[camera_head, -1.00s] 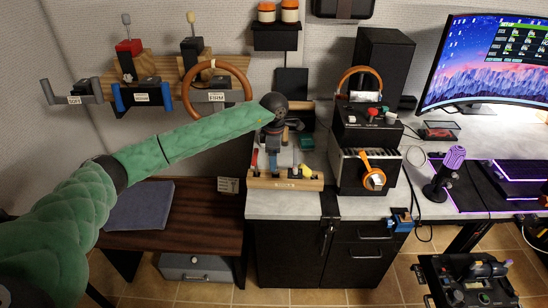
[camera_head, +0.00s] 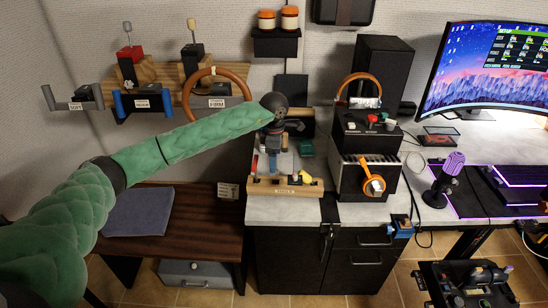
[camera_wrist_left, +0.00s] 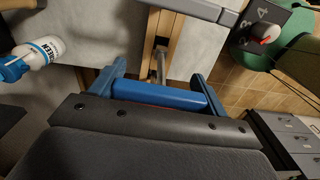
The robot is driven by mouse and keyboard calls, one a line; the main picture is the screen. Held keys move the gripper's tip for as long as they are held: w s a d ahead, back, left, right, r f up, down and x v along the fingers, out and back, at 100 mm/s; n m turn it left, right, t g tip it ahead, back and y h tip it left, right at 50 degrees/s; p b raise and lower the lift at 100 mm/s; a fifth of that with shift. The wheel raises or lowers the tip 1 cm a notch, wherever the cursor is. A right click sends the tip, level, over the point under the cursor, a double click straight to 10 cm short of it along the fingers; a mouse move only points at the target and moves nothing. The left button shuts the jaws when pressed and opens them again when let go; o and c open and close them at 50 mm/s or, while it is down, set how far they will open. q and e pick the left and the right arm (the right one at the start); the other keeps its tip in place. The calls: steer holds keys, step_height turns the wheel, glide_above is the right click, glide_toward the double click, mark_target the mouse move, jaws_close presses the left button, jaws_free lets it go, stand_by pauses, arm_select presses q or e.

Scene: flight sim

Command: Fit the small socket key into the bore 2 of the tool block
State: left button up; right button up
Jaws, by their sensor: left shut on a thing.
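My left gripper (camera_head: 273,160) hangs over the wooden tool block (camera_head: 284,190) on the grey-topped bench. In the left wrist view, a slim metal shaft (camera_wrist_left: 160,65) sticks out from between the blue fingers of my left gripper (camera_wrist_left: 160,90) toward a wooden piece. I take it for the small socket key, shut in the gripper. Its tip lies close to the wood, but I cannot tell whether it is in a bore. The bore numbers are not readable. A yellow-topped piece (camera_head: 304,177) stands at the block's right. My right gripper is not in view.
A black box with an orange handle (camera_head: 366,155) stands right of the block. A white bottle with a blue cap (camera_wrist_left: 36,55) and a dark knob box (camera_wrist_left: 262,34) show in the wrist view. A brown low table (camera_head: 190,225) lies below my left arm.

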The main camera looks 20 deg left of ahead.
arm_select(q)
steer(key=shift+f, duration=0.15)
steer(key=shift+f+b, duration=0.9)
steer(key=shift+f, duration=0.05)
steer(key=shift+b, duration=0.95)
stand_by(1.5)
steer(key=shift+f+b, duration=1.75)
steer(key=shift+f, duration=0.7)
steer(key=o, duration=1.2)
steer(key=shift+o, duration=0.2)
steer(key=shift+r, duration=0.1)
steer(key=shift+r+b, duration=0.8)
steer(key=shift+r, duration=2.95)
